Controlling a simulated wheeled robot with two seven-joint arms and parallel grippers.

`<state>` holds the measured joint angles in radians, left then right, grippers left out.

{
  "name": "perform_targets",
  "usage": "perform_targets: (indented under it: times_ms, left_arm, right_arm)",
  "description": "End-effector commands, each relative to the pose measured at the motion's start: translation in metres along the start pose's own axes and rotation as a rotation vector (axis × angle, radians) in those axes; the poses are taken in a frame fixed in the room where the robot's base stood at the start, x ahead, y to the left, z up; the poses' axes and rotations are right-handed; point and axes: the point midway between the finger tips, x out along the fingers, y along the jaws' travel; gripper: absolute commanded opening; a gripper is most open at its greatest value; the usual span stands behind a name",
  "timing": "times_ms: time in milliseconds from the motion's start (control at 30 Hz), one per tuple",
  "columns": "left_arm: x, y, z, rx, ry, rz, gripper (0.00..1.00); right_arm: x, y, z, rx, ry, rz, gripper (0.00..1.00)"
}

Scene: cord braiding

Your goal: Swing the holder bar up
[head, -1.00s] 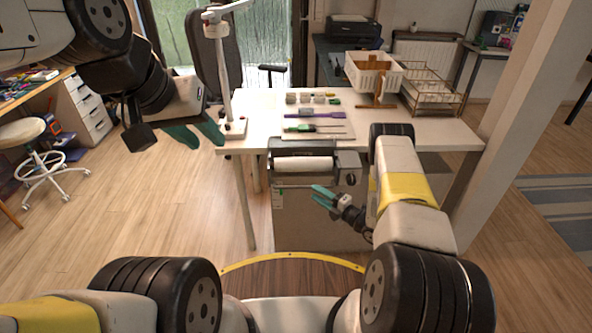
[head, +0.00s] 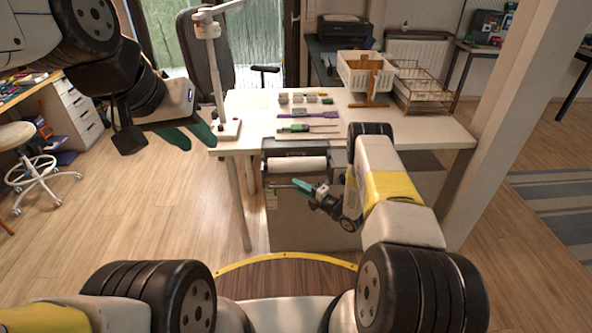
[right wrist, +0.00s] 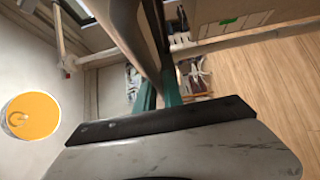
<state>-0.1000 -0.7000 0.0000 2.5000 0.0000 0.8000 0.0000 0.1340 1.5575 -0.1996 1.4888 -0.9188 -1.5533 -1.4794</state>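The holder bar seems to be the thin rod (head: 282,187) on the front of the roll holder, below the white roll (head: 297,164) at the table's front edge. My right gripper (head: 292,186) is at this rod, its teal fingers pointing left along it. In the right wrist view its two fingers (right wrist: 159,92) stand apart with a gap between them. A dark strip lies beyond the gap; I cannot tell whether the fingers touch the bar. My left gripper (head: 192,138) is open and empty, left of the table's front left corner.
The white table (head: 400,132) carries a white stand (head: 226,128), a green-handled tool (head: 296,128), a white basket (head: 352,74) and a wire rack (head: 425,95). A grey cabinet (head: 300,228) is under the roll.

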Motion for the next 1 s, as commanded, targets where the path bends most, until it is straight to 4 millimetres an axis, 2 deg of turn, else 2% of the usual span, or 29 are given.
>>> perform_targets:
  times_ms: [467,1000]
  left_arm:
    - [0.0,0.0,0.0,0.0,0.0,0.0,0.33]
    - [0.0,0.0,0.0,0.0,0.0,0.0,0.33]
  right_arm:
    - [0.001,0.004,0.001,0.044,0.0,-0.044,0.0]
    - [0.011,0.023,0.012,0.353,-0.002,-0.357,0.0]
